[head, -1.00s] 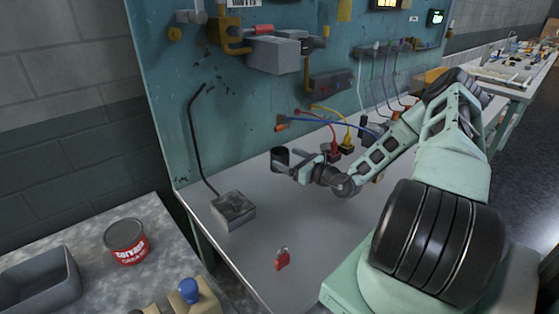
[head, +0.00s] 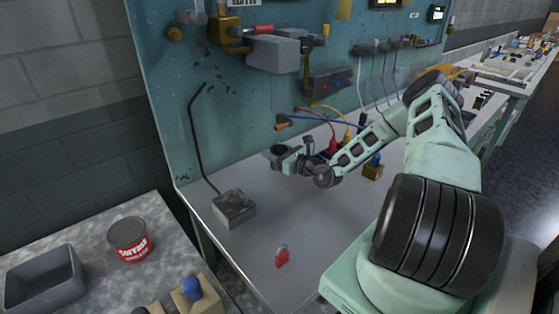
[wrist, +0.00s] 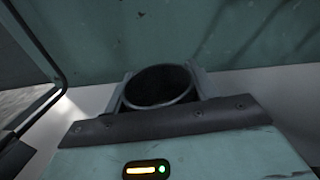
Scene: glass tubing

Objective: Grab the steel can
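The steel can (head: 280,150), a dark open-topped cylinder, is at the back of the grey bench near the teal panel. In the head view my gripper (head: 279,157) covers most of it, and only its top shows. In the wrist view the can's round dark mouth (wrist: 158,86) lies between the two fingers of my gripper (wrist: 160,82). The fingers flank it with little or no gap. I cannot tell whether they press on it. The can looks upright; its base is hidden.
A metal block with a bent black rod (head: 234,209) stands left of my gripper. A red padlock (head: 282,257) lies toward the front edge. Cables and connectors (head: 333,146) are right behind my gripper. A red-labelled can (head: 129,240) and a grey bin (head: 42,281) are on the left table.

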